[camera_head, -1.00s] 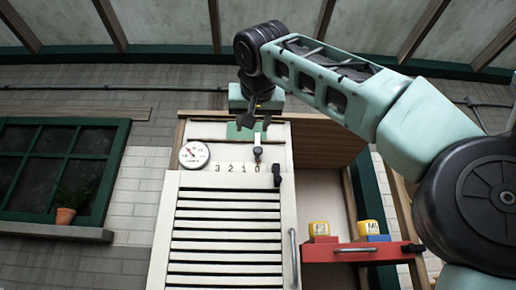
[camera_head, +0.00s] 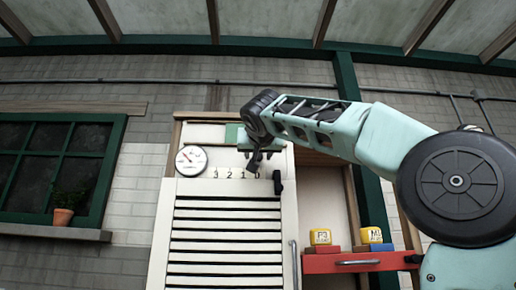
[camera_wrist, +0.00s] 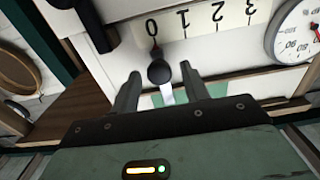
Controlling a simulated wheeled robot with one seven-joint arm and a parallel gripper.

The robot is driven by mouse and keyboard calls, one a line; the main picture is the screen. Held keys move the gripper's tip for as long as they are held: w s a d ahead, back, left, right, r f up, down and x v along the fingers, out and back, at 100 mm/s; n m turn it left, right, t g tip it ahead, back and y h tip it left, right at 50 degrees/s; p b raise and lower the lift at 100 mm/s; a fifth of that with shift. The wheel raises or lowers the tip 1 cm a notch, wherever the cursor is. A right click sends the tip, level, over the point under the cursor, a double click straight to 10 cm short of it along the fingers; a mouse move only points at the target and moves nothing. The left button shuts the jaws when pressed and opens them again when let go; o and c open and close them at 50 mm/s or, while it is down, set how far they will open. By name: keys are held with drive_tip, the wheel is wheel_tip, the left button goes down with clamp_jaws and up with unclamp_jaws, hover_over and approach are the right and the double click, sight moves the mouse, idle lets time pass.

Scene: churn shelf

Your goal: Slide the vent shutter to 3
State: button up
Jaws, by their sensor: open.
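The number scale (camera_head: 222,174) reads 3, 2, 1, 0 from left to right on the white cabinet; it appears upside down in the wrist view (camera_wrist: 202,24). A round black knob (camera_wrist: 159,72) on a light stem sits by the 0 mark. My gripper (camera_wrist: 158,82) is open, with one finger on each side of the knob; contact with either finger cannot be told. In the head view, my gripper (camera_head: 255,162) hides the knob. The slatted vent panel (camera_head: 226,232) is below the scale.
A round gauge (camera_head: 191,160) is left of the scale. A black handle (camera_head: 277,183) projects just right of the 0. A red drawer (camera_head: 345,262) with yellow blocks on top is at lower right. A potted plant (camera_head: 66,205) stands on the window sill.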

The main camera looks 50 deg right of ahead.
sight(230, 160)
drive_tip(key=shift+x, duration=0.95)
clamp_jaws()
drive_tip(key=w+a+b, duration=0.1)
drive_tip(key=w+a, duration=0.1)
drive_tip(key=w, duration=0.1)
drive_tip(key=w+a, duration=0.3)
drive_tip(key=shift+w+a+b, duration=0.15)
drive_tip(key=shift+a+b, duration=0.1)
drive_tip(key=shift+b, duration=0.15)
unclamp_jaws()
